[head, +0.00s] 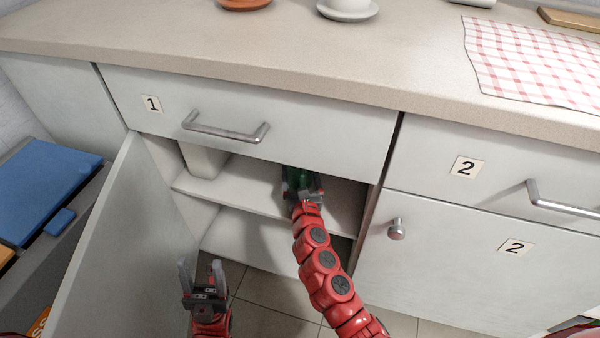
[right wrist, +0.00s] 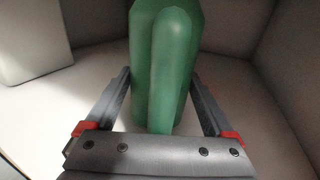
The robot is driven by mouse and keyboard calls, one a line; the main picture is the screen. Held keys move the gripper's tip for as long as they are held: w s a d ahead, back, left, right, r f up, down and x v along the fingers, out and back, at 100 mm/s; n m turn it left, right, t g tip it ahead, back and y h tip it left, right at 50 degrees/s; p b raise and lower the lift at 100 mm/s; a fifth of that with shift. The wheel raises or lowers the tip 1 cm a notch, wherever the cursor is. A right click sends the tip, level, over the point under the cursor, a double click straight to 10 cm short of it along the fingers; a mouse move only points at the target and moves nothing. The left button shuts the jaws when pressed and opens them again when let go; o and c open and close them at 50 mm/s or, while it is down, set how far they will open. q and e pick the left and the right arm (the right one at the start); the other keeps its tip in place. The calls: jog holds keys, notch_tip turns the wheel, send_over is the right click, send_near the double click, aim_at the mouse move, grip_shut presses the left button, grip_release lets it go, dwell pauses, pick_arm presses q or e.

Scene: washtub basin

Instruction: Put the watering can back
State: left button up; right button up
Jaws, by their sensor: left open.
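The green watering can (right wrist: 165,60) stands upright inside the open cupboard. In the head view it shows only as a dark green patch (head: 298,178) below the drawer front, mostly hidden by my right gripper (head: 302,190). In the right wrist view, my right gripper's fingers (right wrist: 160,95) are wide apart, one on each side of the can, with its handle facing the palm. I cannot tell whether the fingertips touch it. My left gripper (head: 202,275) is open and empty, low in front of the cupboard, beside the open door (head: 135,255).
The cupboard shelf (head: 235,187) has a pale upright block (head: 203,160) at its left. Drawer 1 (head: 330,125) is shut above the opening. Drawer 2 (head: 425,160) and door 2 (head: 455,250) are shut. A blue-lidded bin (head: 45,185) stands at far left.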

jog(key=shift+o, duration=0.6)
jog(key=shift+r, duration=0.2)
jog(key=s, duration=0.4)
jog(key=s+d+p, duration=0.1)
jog(key=s, duration=0.3)
jog(key=s+p, duration=0.1)
jog(key=s, duration=0.3)
jog(key=shift+d+f, duration=0.1)
jog(key=shift+d, duration=0.05)
